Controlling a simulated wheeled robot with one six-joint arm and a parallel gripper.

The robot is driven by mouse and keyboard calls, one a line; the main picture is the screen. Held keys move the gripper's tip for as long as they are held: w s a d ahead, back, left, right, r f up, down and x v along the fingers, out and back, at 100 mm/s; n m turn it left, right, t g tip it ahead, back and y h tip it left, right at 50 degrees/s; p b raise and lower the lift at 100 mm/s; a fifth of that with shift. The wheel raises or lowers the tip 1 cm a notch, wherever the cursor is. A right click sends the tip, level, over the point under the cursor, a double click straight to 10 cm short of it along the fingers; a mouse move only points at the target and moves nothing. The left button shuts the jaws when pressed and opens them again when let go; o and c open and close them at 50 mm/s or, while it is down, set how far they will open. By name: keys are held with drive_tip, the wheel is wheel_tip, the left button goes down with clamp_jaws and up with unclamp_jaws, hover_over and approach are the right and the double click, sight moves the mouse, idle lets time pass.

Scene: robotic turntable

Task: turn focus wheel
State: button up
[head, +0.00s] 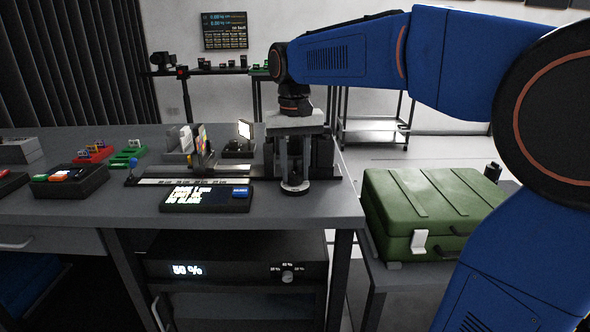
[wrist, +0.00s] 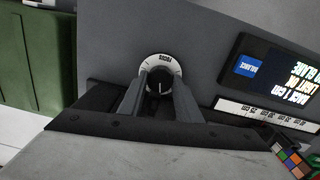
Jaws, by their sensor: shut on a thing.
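The focus wheel is a round dark knob with a white labelled dial ring (wrist: 162,61), seen from above in the wrist view. In the head view the focus wheel (head: 294,188) sits on the table near its right front edge. My gripper (head: 294,176) points straight down over it. In the wrist view my gripper (wrist: 160,84) has one finger on each side of the knob and is shut on it. A pale pointer line shows on the knob. The near side of the dial is hidden behind the fingers and gripper body.
A black display panel (head: 206,197) with a blue button lies left of the wheel. A rail (head: 160,181) with upright cards runs behind the panel. A green case (head: 428,208) stands to the right. A power box (head: 235,262) sits below the tabletop.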

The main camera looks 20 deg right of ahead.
sight(294, 175)
drive_tip(key=shift+n, duration=0.5)
drive_tip(key=o, duration=1.1)
drive_tip(key=shift+r, duration=0.15)
wheel_tip(294, 175, up, 17)
drive_tip(key=shift+a+r, duration=0.1)
drive_tip(key=shift+a, duration=0.05)
